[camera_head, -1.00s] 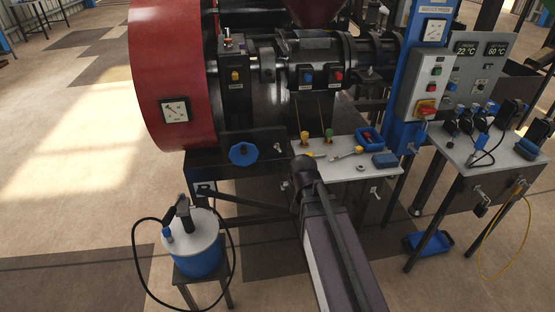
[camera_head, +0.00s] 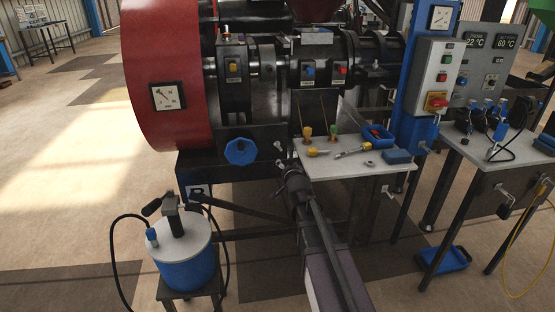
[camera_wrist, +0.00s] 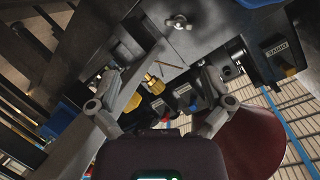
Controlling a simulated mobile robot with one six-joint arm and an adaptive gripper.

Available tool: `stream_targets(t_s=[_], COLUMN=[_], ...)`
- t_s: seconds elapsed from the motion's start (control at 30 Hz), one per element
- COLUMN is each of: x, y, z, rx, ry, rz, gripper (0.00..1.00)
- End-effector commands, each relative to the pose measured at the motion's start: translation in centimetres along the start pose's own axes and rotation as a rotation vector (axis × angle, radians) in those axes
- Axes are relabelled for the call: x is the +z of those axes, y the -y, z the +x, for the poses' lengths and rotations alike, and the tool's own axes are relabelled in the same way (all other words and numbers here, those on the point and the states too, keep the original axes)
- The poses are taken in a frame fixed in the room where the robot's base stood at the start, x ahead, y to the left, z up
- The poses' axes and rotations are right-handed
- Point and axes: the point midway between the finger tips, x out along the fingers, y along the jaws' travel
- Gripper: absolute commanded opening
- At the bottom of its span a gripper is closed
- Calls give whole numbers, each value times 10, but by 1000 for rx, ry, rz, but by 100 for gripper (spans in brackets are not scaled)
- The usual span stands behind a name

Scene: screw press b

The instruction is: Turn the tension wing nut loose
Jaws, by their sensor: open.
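In the wrist view, a small grey metal wing nut (camera_wrist: 177,22) sits on a grey plate near the top. In the head view, a small grey wing nut-like piece (camera_head: 278,146) shows on the dark machine front, right of the blue hand knob (camera_head: 241,151); I cannot tell for sure that it is the same one. My gripper (camera_wrist: 160,76) is open and empty, its two grey fingers spread wide below the wing nut in the picture and apart from it. In the head view, my arm mostly hides the gripper, and its end is close to the machine front at the shelf's left edge.
A white shelf (camera_head: 347,174) right of my arm carries brushes, a wrench and a blue tray (camera_head: 377,137). A blue pump can (camera_head: 185,265) with a hose stands lower left. A side table (camera_head: 487,166) stands right. Floor between them is partly open.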

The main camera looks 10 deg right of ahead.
Motion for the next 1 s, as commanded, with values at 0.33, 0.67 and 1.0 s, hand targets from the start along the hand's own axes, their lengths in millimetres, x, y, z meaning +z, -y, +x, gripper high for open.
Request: stream_targets(t_s=[0.33,0.67,1.0], x=[8,5,4], y=[-3,1,2], z=[33,36,37], rx=[-182,-229,-228], ry=[-164,-204,-203], rz=[137,170,171], gripper=[100,100,100])
